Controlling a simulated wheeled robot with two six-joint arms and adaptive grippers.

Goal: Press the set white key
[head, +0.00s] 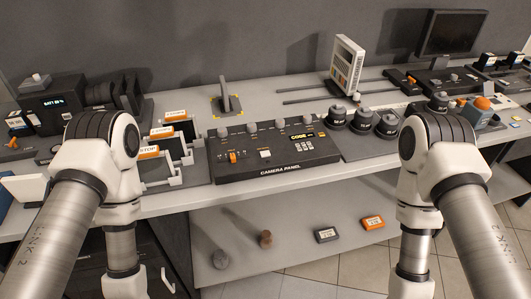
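The camera panel (287,160), a black console, stands on the bench at the middle of the head view. A small white key (265,154) shows on its face, right of small orange controls (233,156). Its label is too small to read, so I cannot tell for sure that it is the set white key. A display reading CODE (302,135) and a group of small pale keys (304,149) are on the panel's right. My two arms bend downward on either side of the panel. Both grippers are below the picture's edge.
Hinged frames with orange labels (148,153) stand left of the panel, and dark round knobs (362,121) stand right of it. An upright white panel (346,66) rises behind. A lower shelf (290,252) holds small items. The space directly above the panel is clear.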

